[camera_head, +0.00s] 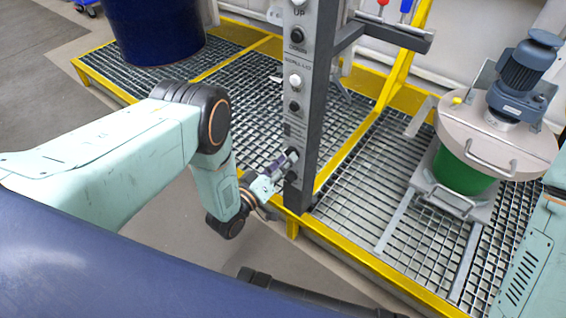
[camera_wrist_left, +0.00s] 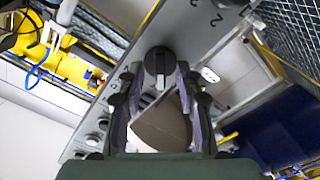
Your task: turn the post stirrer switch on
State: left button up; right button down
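The grey stirrer post (camera_head: 301,95) stands upright at the middle of the head view. Its switch, a round black knob (camera_wrist_left: 159,61) with a pale mark, shows on the panel in the left wrist view. In the head view the knob (camera_head: 292,154) is low on the post face, partly covered by my gripper. My left gripper (camera_head: 277,168) is at the post, pointing at the knob. In the left wrist view its two fingers (camera_wrist_left: 158,78) are spread, with the knob between or just beyond their tips. I cannot tell whether they touch it. My right gripper is out of view.
White and black buttons (camera_head: 295,81) sit higher on the post. A blue drum (camera_head: 155,30) stands back left on the yellow-edged grating (camera_head: 240,95). A green drum (camera_head: 458,172) with a lid and blue motor (camera_head: 525,75) stands right. Open grating lies between post and green drum.

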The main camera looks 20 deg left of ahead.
pick_arm(q)
grip_shut()
dwell(0.3)
jog(key=shift+m, duration=0.3)
jog(key=shift+s+m+p, duration=0.1)
jog(key=shift+m+p, duration=0.95)
jog(key=shift+m, duration=6.75)
